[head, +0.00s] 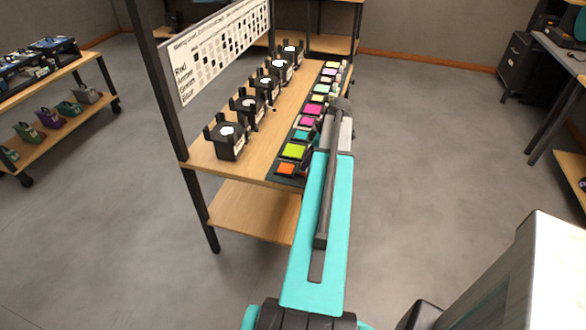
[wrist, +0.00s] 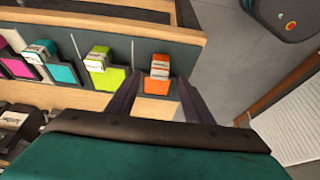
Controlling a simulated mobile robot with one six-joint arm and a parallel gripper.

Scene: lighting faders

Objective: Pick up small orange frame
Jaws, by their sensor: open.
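The small orange frame (wrist: 157,86) shows in the wrist view as a flat orange square with an orange, white-labelled piece at its far edge. It is the end item of a row on a dark strip. In the head view the orange frame (head: 286,169) lies at the near end of the shelf top. My gripper (wrist: 159,77) is open, its two dark fingers apart on either side of the orange frame in the picture. Whether they touch it or hang above it I cannot tell.
A lime-green frame (head: 293,151) is the neighbour in the row, with teal, pink and yellow ones beyond. Several black lamps (head: 228,140) stand along the shelf's left side. A dark post (head: 171,95) and a sign board (head: 215,50) rise behind them. The floor right of the shelf is clear.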

